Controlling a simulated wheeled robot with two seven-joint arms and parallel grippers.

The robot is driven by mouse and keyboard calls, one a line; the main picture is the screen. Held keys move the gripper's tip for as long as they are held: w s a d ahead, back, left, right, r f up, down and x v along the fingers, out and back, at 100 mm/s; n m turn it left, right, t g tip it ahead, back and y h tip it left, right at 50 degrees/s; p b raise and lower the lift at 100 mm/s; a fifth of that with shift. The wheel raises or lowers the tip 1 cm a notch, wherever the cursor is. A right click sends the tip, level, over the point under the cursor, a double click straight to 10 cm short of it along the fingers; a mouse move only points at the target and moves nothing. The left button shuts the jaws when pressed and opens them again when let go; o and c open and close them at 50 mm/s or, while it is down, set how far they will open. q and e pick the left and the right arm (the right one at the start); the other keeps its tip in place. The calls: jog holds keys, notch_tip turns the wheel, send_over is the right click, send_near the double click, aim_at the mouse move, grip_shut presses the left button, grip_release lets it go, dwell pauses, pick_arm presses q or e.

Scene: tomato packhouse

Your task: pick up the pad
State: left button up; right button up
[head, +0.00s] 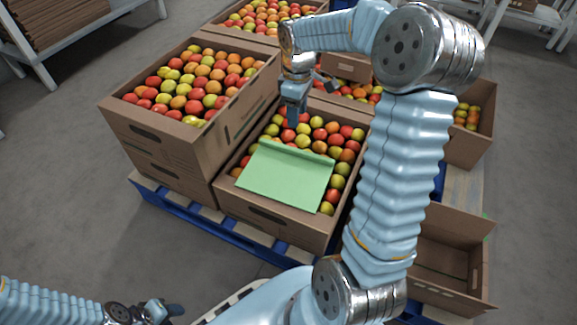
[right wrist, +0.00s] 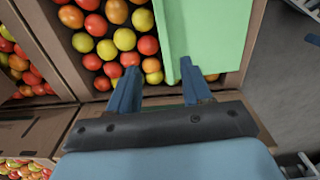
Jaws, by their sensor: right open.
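The pad (head: 285,178) is a flat light green sheet lying on the tomatoes in the front cardboard box (head: 273,225). A raised lip runs along its far edge. My right gripper (head: 292,122) is open and empty at the far side of this box, pointing down. In the right wrist view the pad (right wrist: 215,35) lies beyond the fingertips of my right gripper (right wrist: 156,66). Its lipped edge shows between the two fingers, with tomatoes to the left. I cannot tell whether they touch. My left gripper (head: 168,310) is at the bottom left, away from the boxes; its jaws are unclear.
A taller stack of boxes topped by a full tomato box (head: 190,140) stands left of the pad's box. An empty open box (head: 447,255) is at the right. The boxes stand on a blue pallet (head: 215,226). Grey floor is clear at the left.

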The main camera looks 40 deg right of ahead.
jog(key=b, duration=0.1)
send_over(297, 150)
jog(key=f, duration=0.7)
jog(key=shift+w+d+f, duration=0.1)
jog(key=shift+w+d, duration=0.05)
jog(key=shift+w, duration=0.2)
jog(key=f, duration=0.1)
jog(key=f+b, duration=0.1)
jog(key=f, duration=0.1)
jog(key=f+b, duration=0.1)
jog(key=f, duration=0.1)
jog(key=shift+s+f, duration=0.2)
jog(key=shift+s, duration=0.15)
jog(key=shift+c, duration=0.5)
grip_shut()
